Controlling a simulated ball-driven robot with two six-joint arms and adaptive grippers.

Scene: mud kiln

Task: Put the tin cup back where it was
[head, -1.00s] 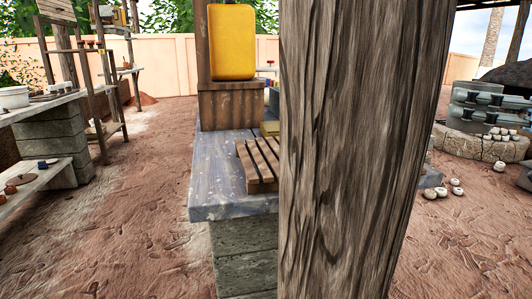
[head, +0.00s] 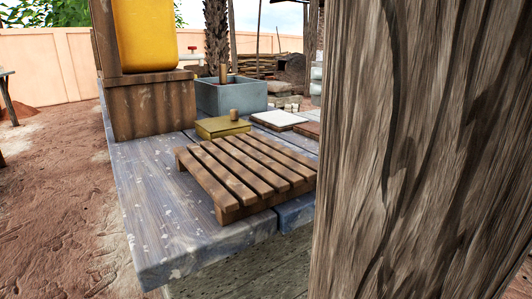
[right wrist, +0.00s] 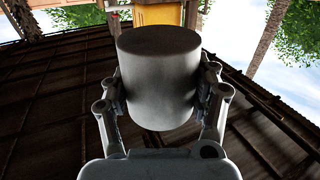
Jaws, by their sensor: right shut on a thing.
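The tin cup (right wrist: 158,85) is a plain grey cylinder with a dark round end, large in the right wrist view. My right gripper (right wrist: 160,98) is shut on it, with a finger against each side. I cannot tell whether the dark end is its mouth or its base. Neither gripper nor the cup shows in the head view. An empty slatted wooden rack (head: 238,168) lies on the worn blue-grey table (head: 150,215) in the head view. My left gripper is out of view.
A thick wooden post (head: 425,150) blocks the right side of the head view. A yellow container (head: 153,35) stands on a wooden box (head: 150,105) at the table's back left. Behind the rack are a yellow-green block (head: 215,127), a white slab (head: 278,119) and a grey planter (head: 228,96).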

